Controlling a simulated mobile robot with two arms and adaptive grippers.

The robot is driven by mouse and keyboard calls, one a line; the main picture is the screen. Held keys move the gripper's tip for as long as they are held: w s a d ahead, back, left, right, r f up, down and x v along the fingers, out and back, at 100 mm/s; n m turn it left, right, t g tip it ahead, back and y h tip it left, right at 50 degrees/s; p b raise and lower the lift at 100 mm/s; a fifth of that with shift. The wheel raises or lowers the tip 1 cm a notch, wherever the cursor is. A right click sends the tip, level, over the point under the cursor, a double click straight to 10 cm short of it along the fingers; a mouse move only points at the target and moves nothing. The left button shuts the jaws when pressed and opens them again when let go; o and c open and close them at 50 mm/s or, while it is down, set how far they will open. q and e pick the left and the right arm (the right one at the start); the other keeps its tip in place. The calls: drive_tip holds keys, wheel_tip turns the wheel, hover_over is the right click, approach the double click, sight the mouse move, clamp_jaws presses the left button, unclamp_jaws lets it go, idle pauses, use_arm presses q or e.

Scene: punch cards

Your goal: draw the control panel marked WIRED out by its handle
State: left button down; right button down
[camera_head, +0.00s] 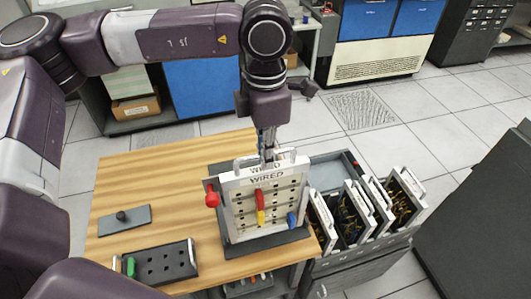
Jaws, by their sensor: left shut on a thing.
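The white control panel marked WIRED (240,217) stands nearly upright in a dark frame (268,244) on the wooden table. It carries red, yellow and blue plugs and rows of dark holes. A second WIRED marking shows just above and behind the front one. My left gripper (268,152) reaches down from above and is shut at the panel's top, on its pale handle (246,160). The fingertips are small here and partly hidden by the panel's top edge. My right gripper is not in view.
Several white-edged panels with wiring (356,211) stand in a rack to the right, beside a grey tray (335,172). On the table (148,175) lie a grey plate with a black knob (124,219) and a black holed block (162,264). The table's back left is clear.

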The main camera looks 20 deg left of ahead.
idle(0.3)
use_arm(q)
drive_tip(key=shift+w+r+p, duration=0.15)
drive_tip(key=shift+r+p, duration=0.25)
drive_tip(key=shift+r, duration=0.3)
drive_tip(key=shift+r+p, duration=1.15)
drive_tip(key=shift+r, duration=1.35)
wheel_tip(320, 180, up, 17)
drive_tip(key=p, duration=0.5)
drive_tip(key=shift+r, duration=0.15)
